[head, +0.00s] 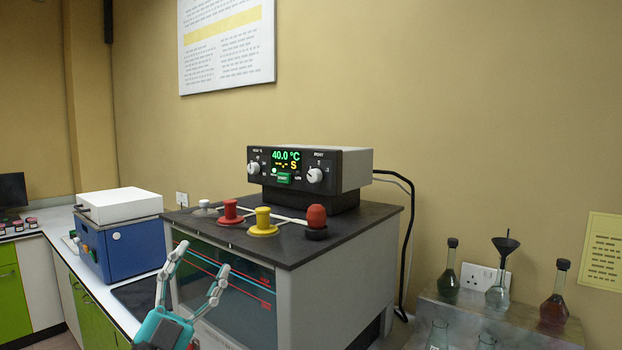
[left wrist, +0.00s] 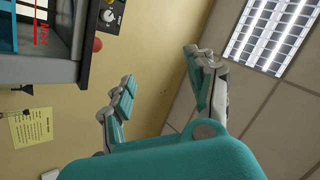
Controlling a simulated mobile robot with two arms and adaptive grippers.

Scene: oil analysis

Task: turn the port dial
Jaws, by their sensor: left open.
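The control unit (head: 348,172) has a black front panel with two white dials, a left dial (head: 253,168) and a right dial (head: 314,175). One dial (left wrist: 109,17) also shows in the left wrist view at the top, beyond the fingers. My left gripper (head: 201,259) is open and empty, below and left of the panel, in front of the bath's glass front. Its spread fingers show in the left wrist view (left wrist: 160,66). My right gripper is not in view.
The dark bath top (head: 350,228) carries a red stopper (head: 230,212), a yellow stopper (head: 263,222) and a red-topped knob (head: 316,220) before the panel. A blue box (head: 128,250) stands left. Several flasks stand on the right, including one with a funnel (head: 498,285).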

